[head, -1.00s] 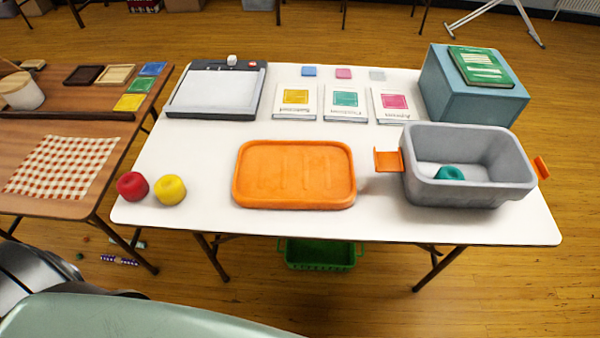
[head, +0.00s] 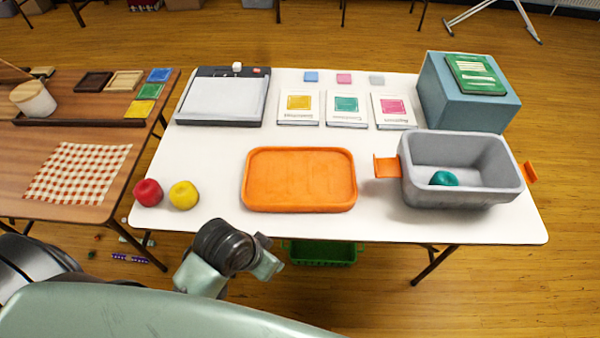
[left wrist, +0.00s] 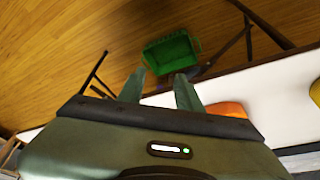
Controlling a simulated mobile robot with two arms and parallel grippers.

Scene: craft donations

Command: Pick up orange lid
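The orange lid (head: 299,180) lies flat on the white table, left of the grey bin (head: 462,195). It is a rounded rectangle with a raised rim, and nothing touches it. My left arm reaches up in front of the table's near edge, with its gripper (head: 268,264) below and left of the lid in the head view. In the left wrist view, the two fingers of the left gripper (left wrist: 160,88) stand apart with nothing between them. Part of an orange thing, likely the lid (left wrist: 228,109), shows beyond the gripper body. My right gripper is not in view.
Red yarn (head: 148,192) and yellow yarn (head: 184,195) sit at the table's left. A paper trimmer (head: 222,98), booklets (head: 346,110) and a blue-grey box (head: 470,100) stand behind. Teal yarn (head: 444,179) is in the bin. A green basket (head: 322,254) is under the table.

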